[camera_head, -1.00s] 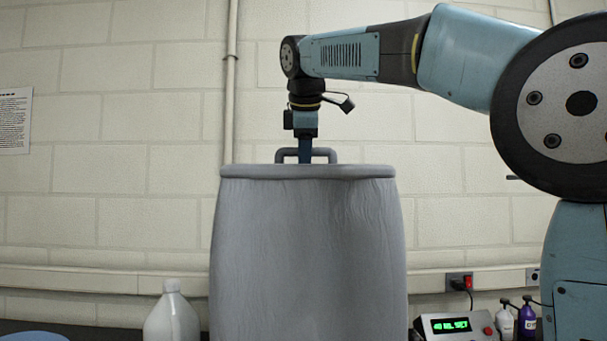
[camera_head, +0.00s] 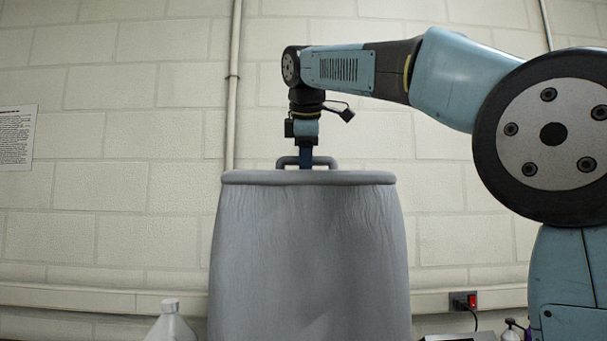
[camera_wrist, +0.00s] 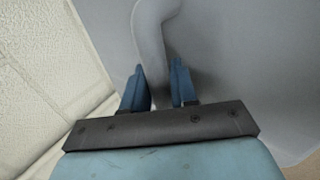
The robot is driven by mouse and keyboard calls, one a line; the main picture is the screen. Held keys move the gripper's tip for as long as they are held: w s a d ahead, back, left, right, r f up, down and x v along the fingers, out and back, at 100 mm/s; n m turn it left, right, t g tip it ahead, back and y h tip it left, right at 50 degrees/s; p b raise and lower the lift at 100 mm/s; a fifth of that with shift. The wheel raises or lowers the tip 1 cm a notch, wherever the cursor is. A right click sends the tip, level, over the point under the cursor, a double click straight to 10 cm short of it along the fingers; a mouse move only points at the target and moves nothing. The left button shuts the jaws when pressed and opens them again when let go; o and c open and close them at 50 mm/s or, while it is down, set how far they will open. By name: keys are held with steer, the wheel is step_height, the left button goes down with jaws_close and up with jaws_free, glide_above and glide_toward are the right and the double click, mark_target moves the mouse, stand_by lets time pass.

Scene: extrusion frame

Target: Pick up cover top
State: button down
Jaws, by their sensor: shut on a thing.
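The cover (camera_head: 310,260) is a large grey piece with slightly rippled sides and a rimmed flat top (camera_head: 350,177). A grey loop handle (camera_head: 326,160) stands on its top. My gripper (camera_head: 306,162) points down at the handle from above, and its blue fingers are shut on the handle. In the wrist view my gripper's two blue fingers (camera_wrist: 158,88) stand on either side of the grey handle bar (camera_wrist: 150,40), with the cover's grey surface (camera_wrist: 240,60) behind. What lies under the cover is out of view.
A white bottle (camera_head: 171,324) stands at the lower left of the cover. A pale block wall (camera_head: 110,150) with a vertical pipe (camera_head: 233,90) is behind.

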steer(key=s+d+r, duration=0.3)
steer(key=s+r, duration=0.7)
steer(key=s, duration=0.3)
steer(key=shift+s+d+r, duration=0.25)
steer(key=shift+d+r, duration=0.1)
steer(key=c, duration=1.4)
jaws_free()
jaws_close()
